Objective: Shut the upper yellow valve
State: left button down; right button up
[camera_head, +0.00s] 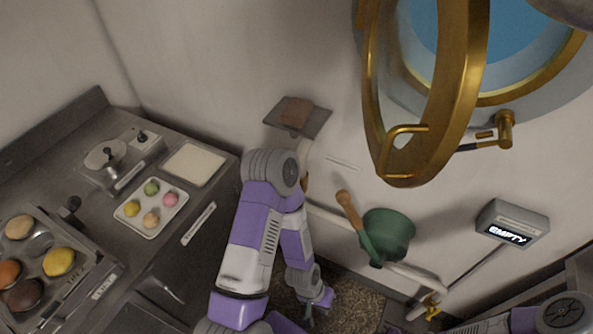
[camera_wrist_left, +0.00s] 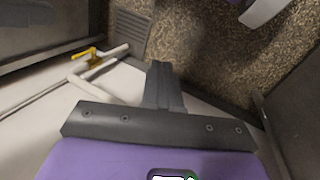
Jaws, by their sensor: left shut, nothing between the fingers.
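A yellow valve (camera_head: 432,305) sits low on a pale pipe, right of my left gripper (camera_head: 310,314) in the head view. A yellow valve (camera_wrist_left: 91,56) with a small handle also shows on a white pipe in the left wrist view, up and left of the fingers (camera_wrist_left: 162,78). I cannot tell whether this is the upper one. My left gripper points down, shut and empty, apart from that valve. My left arm hides part of the pipe higher on the wall. My right gripper is out of view.
A green pot (camera_head: 388,234) with a wooden-handled tool is on the wall by the pipe. A brass porthole frame (camera_head: 450,110) swings out above. A box reading EMPTY (camera_head: 512,222) is at right. A counter (camera_head: 215,165) with pastries stands left. A brown shelf (camera_head: 297,117) juts from the wall.

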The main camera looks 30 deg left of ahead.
pick_arm(q)
jog(key=shift+a, duration=0.1)
pick_arm(e)
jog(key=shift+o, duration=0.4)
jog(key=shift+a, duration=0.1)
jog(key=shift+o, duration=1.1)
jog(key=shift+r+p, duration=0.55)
jog(key=shift+p, duration=0.05)
pick_arm(q)
jog(key=w+a+r+t, duration=0.1)
jog(key=w+a+r, duration=0.35)
jog(key=a, duration=0.25)
jog(key=w+a+r+n, duration=0.1)
jog(key=w+a+r, duration=0.35)
jog(key=a, duration=0.35)
jog(key=w+a+r+t, duration=0.1)
jog(key=w+a+r, duration=0.35)
jog(key=a, duration=0.25)
jog(key=a+r+t+p, duration=0.1)
jog(key=a+r, duration=0.6)
jog(key=r, duration=0.2)
jog(key=a+r+m+t+p, duration=0.1)
jog(key=a+r+t, duration=0.1)
jog(key=a+r, duration=0.5)
notch_tip(320, 180, up, 3)
jog(key=shift+s+r+t, duration=0.1)
jog(key=shift+s+t, duration=0.05)
jog(key=shift+t, duration=0.15)
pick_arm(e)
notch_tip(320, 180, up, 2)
